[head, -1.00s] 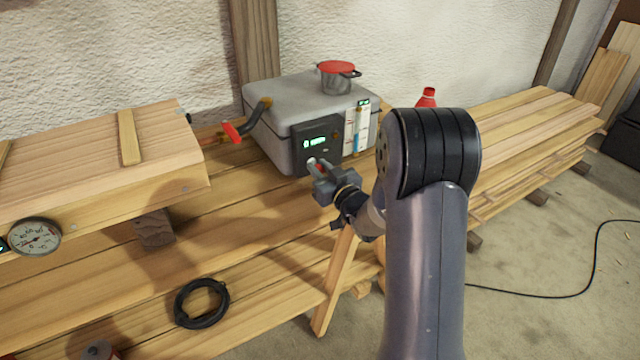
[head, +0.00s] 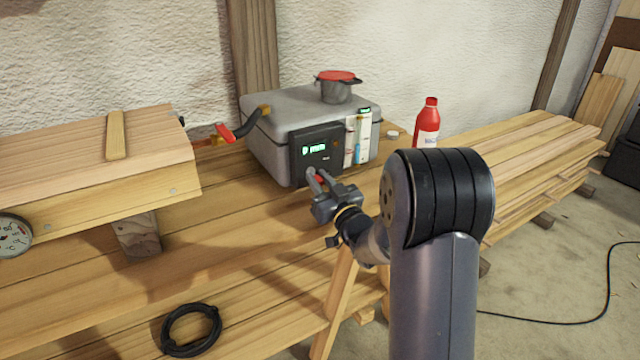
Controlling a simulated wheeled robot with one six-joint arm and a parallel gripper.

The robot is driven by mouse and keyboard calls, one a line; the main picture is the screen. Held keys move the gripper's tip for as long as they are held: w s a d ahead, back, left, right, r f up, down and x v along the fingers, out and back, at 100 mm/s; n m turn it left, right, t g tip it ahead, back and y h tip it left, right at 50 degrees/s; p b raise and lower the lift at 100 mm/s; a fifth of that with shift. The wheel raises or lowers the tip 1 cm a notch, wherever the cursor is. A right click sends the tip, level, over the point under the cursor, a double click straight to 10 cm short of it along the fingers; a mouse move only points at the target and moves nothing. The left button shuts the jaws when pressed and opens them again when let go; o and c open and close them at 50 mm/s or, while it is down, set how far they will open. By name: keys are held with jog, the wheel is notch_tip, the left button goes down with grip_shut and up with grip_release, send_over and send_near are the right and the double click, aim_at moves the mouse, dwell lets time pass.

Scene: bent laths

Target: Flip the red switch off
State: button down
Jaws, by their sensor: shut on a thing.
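The red switch (head: 319,179) shows as a small red patch low on the black front panel (head: 301,152) of a grey box (head: 265,150). The panel has a lit green display. My gripper (head: 316,178) is at the lower part of this panel, with its fingers shut on the red switch. The fingers hide most of the switch, so I cannot tell its position.
A pot with a red lid (head: 336,88) stands on the box. A red bottle (head: 427,122) stands behind my arm. A wooden box (head: 90,170) with a gauge (head: 12,236) is at left. A black cable coil (head: 192,330) lies at front.

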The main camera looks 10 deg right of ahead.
jog(key=c, duration=1.2)
grip_release()
jog(key=shift+c, duration=0.2)
jog(key=v, duration=1)
jog(key=shift+s, duration=0.35)
jog(key=shift+d, duration=0.1)
jog(key=x, duration=1)
jog(key=shift+w, duration=0.4)
jog(key=shift+r, duration=0.1)
jog(key=shift+f, duration=0.2)
